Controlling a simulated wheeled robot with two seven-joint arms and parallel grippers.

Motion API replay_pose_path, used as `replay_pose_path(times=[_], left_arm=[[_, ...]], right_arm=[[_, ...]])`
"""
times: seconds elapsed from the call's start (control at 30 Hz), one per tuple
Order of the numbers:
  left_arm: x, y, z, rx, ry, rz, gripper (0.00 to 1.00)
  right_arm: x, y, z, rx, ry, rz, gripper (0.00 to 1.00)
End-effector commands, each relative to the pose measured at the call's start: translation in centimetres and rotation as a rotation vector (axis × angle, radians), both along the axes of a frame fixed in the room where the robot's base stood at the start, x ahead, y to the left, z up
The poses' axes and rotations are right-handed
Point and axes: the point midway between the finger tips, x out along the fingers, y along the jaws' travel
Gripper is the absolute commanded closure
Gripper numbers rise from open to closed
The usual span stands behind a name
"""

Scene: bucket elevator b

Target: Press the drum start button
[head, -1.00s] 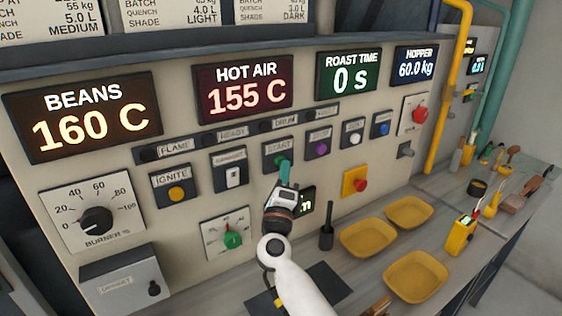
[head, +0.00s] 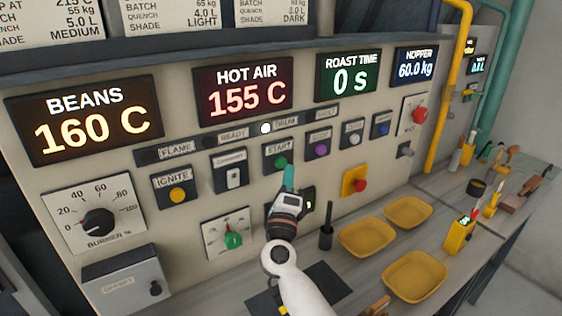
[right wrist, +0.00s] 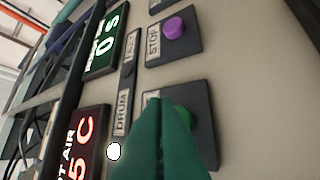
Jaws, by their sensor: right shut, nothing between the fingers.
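The drum start button is a green button (head: 281,162) on a dark plate labelled START, in the middle of the panel. It also shows in the right wrist view as a green button (right wrist: 184,117), partly hidden behind the fingers. The drum lamp (head: 265,128) above it is lit white, and it also glows in the right wrist view (right wrist: 114,151). My right gripper (head: 289,172) is shut and empty, with its teal fingertips just below and to the right of the button, apparently a little apart from it. My left gripper is not in view.
A purple stop button (head: 321,149) is to the right of the start button. An orange ignite button (head: 177,194) is to the left. A red button on a yellow plate (head: 360,185) is lower right. Yellow trays (head: 406,212) and a dark cylinder (head: 326,238) stand on the counter below.

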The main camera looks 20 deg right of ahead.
Motion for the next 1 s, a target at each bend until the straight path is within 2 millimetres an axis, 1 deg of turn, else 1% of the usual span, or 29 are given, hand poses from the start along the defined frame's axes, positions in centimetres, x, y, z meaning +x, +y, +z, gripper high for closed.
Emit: replay_pose_path(times=[0.17,0.6,0.77,1.0], left_arm=[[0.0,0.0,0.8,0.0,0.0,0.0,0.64],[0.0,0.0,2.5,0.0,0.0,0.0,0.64],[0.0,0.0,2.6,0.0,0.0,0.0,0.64],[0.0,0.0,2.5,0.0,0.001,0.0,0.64]], right_arm=[[-1.1,-0.1,0.1,-0.001,0.002,-0.001,1.0],[-5.3,-0.7,0.1,-0.001,0.001,0.001,1.0],[-5.9,-0.8,0.1,-0.001,0.0,0.001,1.0],[-5.9,-0.8,0.0,-0.001,0.0,0.001,1.0]])
